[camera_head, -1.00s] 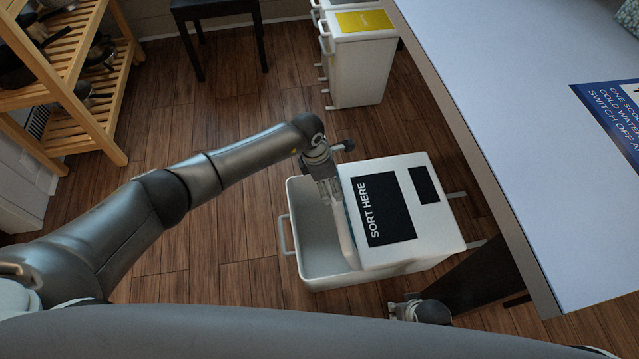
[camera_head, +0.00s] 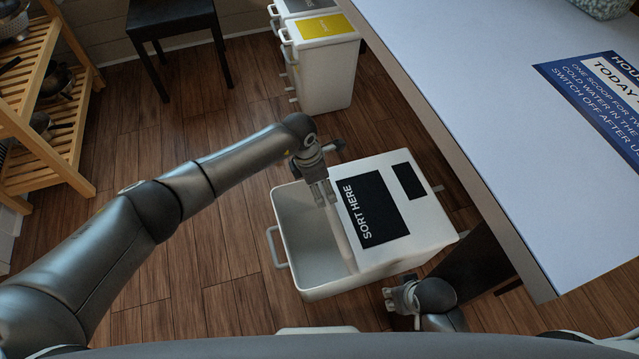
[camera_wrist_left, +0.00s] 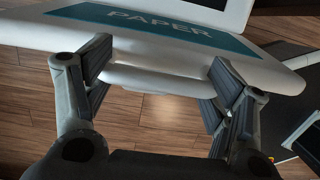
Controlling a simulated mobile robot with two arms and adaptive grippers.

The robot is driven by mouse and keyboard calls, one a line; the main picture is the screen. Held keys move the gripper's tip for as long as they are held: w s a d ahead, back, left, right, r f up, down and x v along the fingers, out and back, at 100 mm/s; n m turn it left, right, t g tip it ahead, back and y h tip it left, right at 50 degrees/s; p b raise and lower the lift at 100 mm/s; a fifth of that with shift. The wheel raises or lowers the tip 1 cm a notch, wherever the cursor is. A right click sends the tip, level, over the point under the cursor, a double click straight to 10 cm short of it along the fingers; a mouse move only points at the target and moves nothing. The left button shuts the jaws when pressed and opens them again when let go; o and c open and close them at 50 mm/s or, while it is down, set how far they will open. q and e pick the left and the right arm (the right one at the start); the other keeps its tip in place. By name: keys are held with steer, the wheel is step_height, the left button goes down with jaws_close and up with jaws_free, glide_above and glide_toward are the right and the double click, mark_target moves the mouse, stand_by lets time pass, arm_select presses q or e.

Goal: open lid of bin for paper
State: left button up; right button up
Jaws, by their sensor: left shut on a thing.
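The white bin for paper (camera_head: 306,284) stands on the floor with its left compartment open to view. Its lid (camera_head: 343,243) is raised steeply and shows almost edge-on beside the black "SORT HERE" panel (camera_head: 372,210). In the left wrist view the lid (camera_wrist_left: 150,78) carries a teal "PAPER" label (camera_wrist_left: 165,20). My left gripper (camera_head: 324,196) is shut on the lid at its edge; its two fingers also show in the left wrist view (camera_wrist_left: 160,72). My right gripper (camera_head: 402,298) is beside the bin's near side, apart from the lid. Its finger opening is too small to tell.
A table (camera_head: 480,120) with a blue notice (camera_head: 597,105) overhangs at the right. White bins, one with a yellow top (camera_head: 325,27), stand behind. A black stool (camera_head: 175,25) and wooden shelf (camera_head: 50,120) are back left. The wood floor between is clear.

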arm_select(q)
steer(key=shift+w+d+r, duration=0.25)
steer(key=shift+d+r, duration=0.15)
steer(key=shift+r, duration=0.1)
stand_by(0.3)
steer(key=o, duration=1.7)
steer(key=shift+o, duration=1.3)
steer(key=shift+s+a, duration=0.1)
steer(key=shift+o, duration=0.2)
steer(key=shift+a+f, duration=0.15)
steer(key=shift+f, duration=0.1)
steer(key=v, duration=1.2)
steer(key=shift+s, duration=0.15)
